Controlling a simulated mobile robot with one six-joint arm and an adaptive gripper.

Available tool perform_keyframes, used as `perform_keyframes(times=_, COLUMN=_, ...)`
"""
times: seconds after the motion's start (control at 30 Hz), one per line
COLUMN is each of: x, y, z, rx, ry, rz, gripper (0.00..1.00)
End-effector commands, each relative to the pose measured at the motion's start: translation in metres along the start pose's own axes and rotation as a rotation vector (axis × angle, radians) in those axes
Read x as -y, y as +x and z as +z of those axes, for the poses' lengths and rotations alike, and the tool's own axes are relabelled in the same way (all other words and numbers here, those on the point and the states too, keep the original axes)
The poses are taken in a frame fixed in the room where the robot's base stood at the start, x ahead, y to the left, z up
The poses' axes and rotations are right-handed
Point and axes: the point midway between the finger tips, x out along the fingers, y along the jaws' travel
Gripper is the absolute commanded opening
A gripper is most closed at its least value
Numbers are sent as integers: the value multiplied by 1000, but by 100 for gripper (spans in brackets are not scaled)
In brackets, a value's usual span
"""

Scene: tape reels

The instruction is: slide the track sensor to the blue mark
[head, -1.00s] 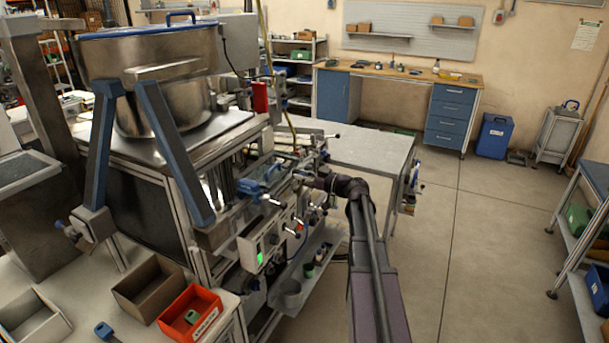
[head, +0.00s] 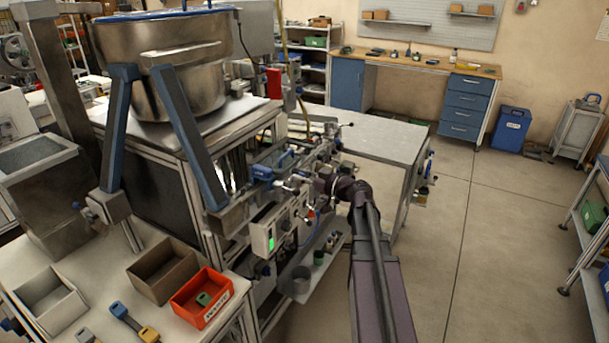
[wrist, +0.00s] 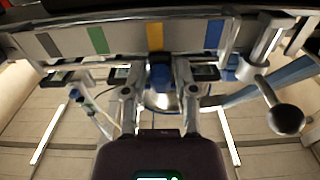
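In the wrist view a pale rail carries a grey mark (wrist: 47,45), a green mark (wrist: 97,40), a yellow mark (wrist: 155,36) and the blue mark (wrist: 213,34) on the right. A small blue block (wrist: 160,73), which looks like the track sensor, sits just below the yellow mark, left of the blue mark. My gripper (wrist: 159,78) has one finger on each side of this block. Gaps seem to show between fingers and block, so the gripper looks open around it. In the head view my gripper (head: 323,184) is at the machine's front; its fingers are too small to read.
A lever with a black ball knob (wrist: 286,117) hangs right of my gripper, close to the rail. In the head view a control box with a green light (head: 264,236) and a blue-handled part (head: 272,167) are left of my gripper. Open floor (head: 480,230) lies to the right.

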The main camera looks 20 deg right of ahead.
Motion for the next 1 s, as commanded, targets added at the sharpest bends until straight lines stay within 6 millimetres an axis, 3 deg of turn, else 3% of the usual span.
perform_keyframes(times=0.47, x=0, y=-9, z=0, rx=0, ry=0, rz=1, gripper=37)
perform_keyframes(times=1.0, x=0, y=-77, z=0, rx=0, ry=0, rz=1, gripper=37)
